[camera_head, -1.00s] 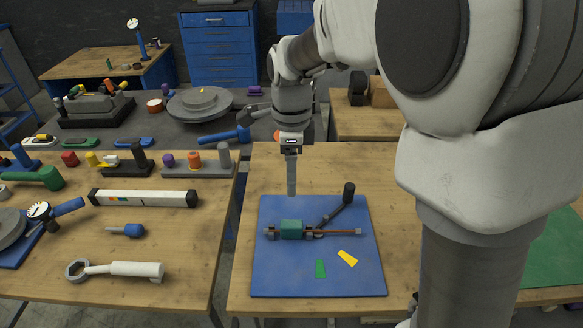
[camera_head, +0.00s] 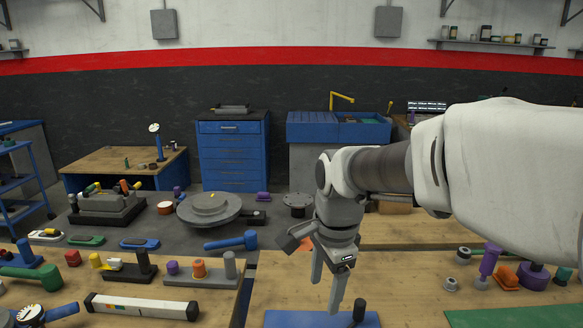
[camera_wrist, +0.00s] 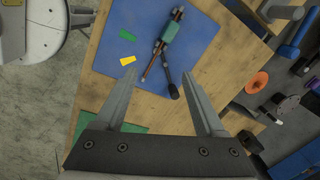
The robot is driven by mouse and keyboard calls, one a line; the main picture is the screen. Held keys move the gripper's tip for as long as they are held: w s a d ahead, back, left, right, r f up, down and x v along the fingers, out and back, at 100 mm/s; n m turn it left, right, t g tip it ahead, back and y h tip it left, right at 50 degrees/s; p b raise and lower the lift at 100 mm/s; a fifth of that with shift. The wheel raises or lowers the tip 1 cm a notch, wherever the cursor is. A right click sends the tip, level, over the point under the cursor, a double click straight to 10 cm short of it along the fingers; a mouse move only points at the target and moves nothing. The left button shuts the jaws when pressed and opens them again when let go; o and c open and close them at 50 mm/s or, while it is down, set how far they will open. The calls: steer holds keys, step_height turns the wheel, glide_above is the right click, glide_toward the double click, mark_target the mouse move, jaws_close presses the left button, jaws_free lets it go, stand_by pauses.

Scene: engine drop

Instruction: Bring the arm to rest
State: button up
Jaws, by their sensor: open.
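My gripper (camera_head: 326,284) hangs from my arm above the back part of the middle wooden table in the head view, fingers pointing down. Its two fingers are apart with nothing between them. The wrist view also shows the open gripper (camera_wrist: 158,78). Below it lies a blue mat (camera_wrist: 205,55) with a teal block on a rod (camera_wrist: 170,32), a black-ended lever (camera_wrist: 172,88), a yellow piece (camera_wrist: 128,62) and a green piece (camera_wrist: 126,32). In the head view only the far edge of the blue mat (camera_head: 290,319) shows.
The left table holds a long white-and-black bar (camera_head: 140,306) and several tools. A blue-handled tool (camera_head: 232,241) lies behind the table gap. A purple part (camera_head: 489,262) and a green mat (camera_head: 515,316) are at right. Blue drawers (camera_head: 232,155) stand at the back.

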steer(key=s+d+r+n+t, duration=0.1)
steer(key=s+d+n+t, duration=0.1)
steer(key=s+d+n, duration=0.2)
steer(key=s+d+r+n+t, duration=0.2)
steer(key=s+d+n, duration=0.2)
steer(key=s+n, duration=0.5)
steer(key=shift+s+n+h, duration=0.3)
steer(key=shift+s, duration=0.45)
